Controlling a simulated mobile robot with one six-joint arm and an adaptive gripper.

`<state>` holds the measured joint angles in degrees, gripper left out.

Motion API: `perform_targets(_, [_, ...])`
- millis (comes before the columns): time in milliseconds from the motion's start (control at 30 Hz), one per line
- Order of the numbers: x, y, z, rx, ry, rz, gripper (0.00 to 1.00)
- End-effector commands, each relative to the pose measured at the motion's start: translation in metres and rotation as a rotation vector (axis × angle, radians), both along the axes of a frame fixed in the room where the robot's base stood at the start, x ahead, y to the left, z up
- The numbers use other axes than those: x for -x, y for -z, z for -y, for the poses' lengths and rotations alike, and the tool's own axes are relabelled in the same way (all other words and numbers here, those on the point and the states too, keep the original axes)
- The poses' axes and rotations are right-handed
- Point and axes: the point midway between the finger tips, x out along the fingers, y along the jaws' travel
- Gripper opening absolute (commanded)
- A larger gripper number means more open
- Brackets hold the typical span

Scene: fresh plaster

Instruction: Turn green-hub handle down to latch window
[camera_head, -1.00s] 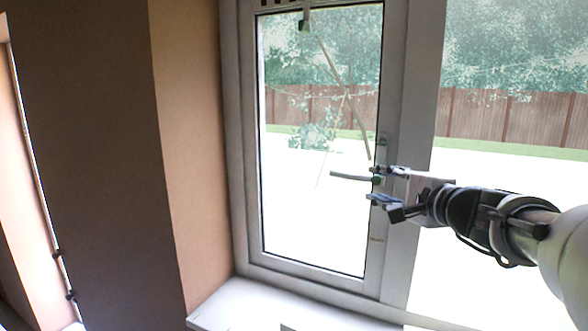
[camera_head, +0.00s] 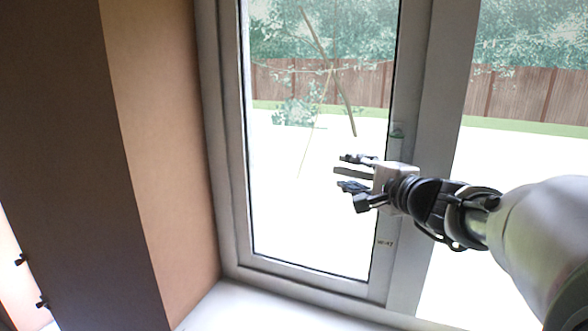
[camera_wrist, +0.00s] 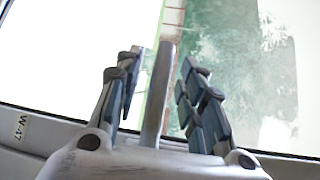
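The grey bar of the window handle (camera_head: 352,172) lies roughly level and points left in the head view. My gripper (camera_head: 344,172) is open, with one finger above the bar and one below. In the wrist view the bar (camera_wrist: 158,95) runs lengthwise between the spread fingers of my gripper (camera_wrist: 160,75), with gaps on both sides. The hub where the bar meets the window frame is hidden behind my gripper. A small green patch (camera_head: 397,132) shows on the frame above my gripper; I cannot tell whether it is part of this handle.
The tall window sash (camera_head: 384,275) has a small label (camera_head: 385,242) below my gripper. A white sill (camera_head: 250,308) runs underneath. A tan and dark wall (camera_head: 160,160) stands to the left. Free room lies before the glass left of my gripper.

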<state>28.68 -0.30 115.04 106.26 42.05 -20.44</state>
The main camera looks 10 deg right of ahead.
Motion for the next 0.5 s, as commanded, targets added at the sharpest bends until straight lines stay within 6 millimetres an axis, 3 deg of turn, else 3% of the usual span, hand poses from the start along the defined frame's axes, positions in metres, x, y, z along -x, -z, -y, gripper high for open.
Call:
perform_targets(100, [0.0, 0.0, 0.0, 0.0, 0.0, 0.0, 0.37])
perform_targets(500, [0.0, -0.0001, 0.0, 0.0, 0.0, 0.0, 0.1])
